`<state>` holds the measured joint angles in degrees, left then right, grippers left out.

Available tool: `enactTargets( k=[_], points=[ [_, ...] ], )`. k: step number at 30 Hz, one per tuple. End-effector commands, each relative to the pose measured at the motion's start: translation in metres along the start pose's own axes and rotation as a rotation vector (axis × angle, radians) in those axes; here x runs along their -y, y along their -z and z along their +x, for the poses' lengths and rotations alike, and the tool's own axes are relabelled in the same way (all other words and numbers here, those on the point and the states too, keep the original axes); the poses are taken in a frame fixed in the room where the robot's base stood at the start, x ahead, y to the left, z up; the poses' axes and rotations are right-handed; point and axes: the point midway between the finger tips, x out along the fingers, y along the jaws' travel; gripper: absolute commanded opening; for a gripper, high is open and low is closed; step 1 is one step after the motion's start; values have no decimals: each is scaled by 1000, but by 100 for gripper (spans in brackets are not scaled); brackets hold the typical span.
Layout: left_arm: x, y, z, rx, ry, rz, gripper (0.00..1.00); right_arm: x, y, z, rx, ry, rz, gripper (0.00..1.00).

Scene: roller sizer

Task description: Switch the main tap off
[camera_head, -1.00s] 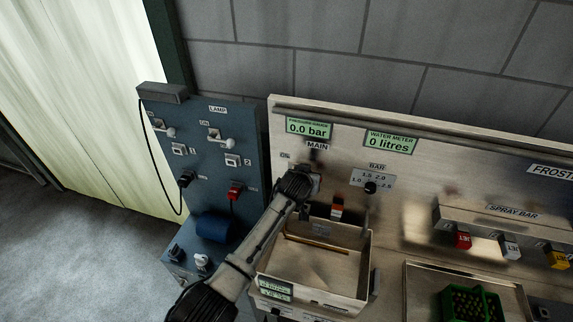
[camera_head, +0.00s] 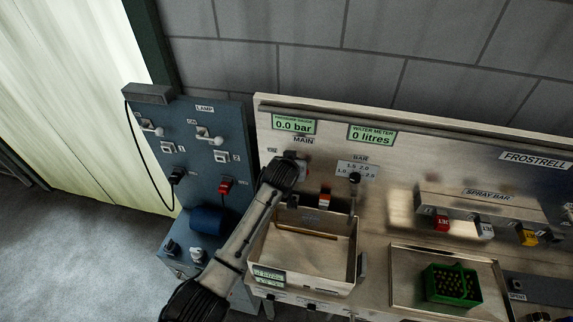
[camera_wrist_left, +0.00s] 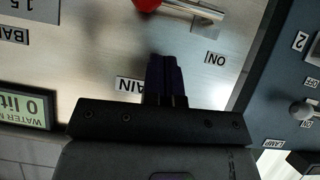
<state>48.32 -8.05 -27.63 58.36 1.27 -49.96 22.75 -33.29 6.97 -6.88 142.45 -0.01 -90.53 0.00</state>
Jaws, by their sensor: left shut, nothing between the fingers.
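The main tap's panel area carries the MAIN label (camera_head: 303,140) below a pressure gauge (camera_head: 294,124) reading 0.0 bar. In the left wrist view, which is upside down, a red knob (camera_wrist_left: 147,4) and a chrome lever (camera_wrist_left: 190,10) are cut off by the top edge, near the ON label (camera_wrist_left: 215,58). My left gripper (camera_wrist_left: 166,62) is shut and empty, its dark fingers beside the lever and apart from it in the picture. In the head view my left gripper (camera_head: 289,166) is just below the MAIN label and hides most of the tap. My right gripper is not in view.
A blue lamp panel (camera_head: 190,125) stands left of the steel board. A steel basin (camera_head: 318,275) lies below my left wrist. The BAR dial (camera_head: 355,178), spray bar (camera_head: 470,204) and a green crate (camera_head: 452,290) are to the right. The water meter (camera_head: 372,134) reads 0 litres.

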Motion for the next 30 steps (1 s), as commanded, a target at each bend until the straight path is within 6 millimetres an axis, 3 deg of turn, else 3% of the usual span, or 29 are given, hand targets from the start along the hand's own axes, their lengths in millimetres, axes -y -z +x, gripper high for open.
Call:
enactTargets(
  k=[18,30],
  points=[
    [-1,-3,-72,0,2,0,0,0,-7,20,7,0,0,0],
    [-1,-3,-85,2,2,0,0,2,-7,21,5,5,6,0]
  ],
)
